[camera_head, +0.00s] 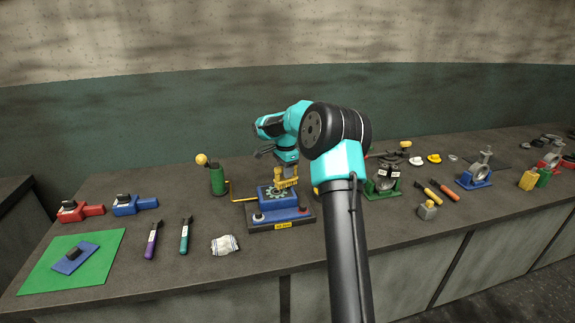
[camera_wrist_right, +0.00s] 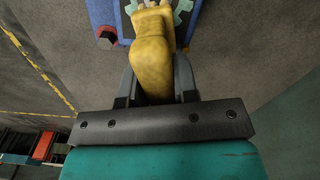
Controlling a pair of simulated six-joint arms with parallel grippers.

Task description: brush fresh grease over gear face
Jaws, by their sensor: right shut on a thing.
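My right gripper (camera_head: 286,160) is shut on the handle of a yellow brush (camera_head: 286,183) and holds it upright above the blue fixture (camera_head: 262,226). The toothed grey-green gear (camera_head: 274,197) lies on top of the fixture, below the brush. In the right wrist view the brush (camera_wrist_right: 152,62) is between the two dark fingers (camera_wrist_right: 157,80). Part of the gear (camera_wrist_right: 183,12) shows just beyond it. The brush hides much of the gear face, and I cannot tell whether the bristles touch it. My left gripper is not in view.
A green can with a yellow ball top (camera_head: 217,180) stands left of the fixture. A white cloth (camera_head: 224,244), a teal-handled tool (camera_head: 185,236) and a purple-handled tool (camera_head: 153,239) lie front left. A green mat (camera_head: 38,279) is farther left. Several castings crowd the right side.

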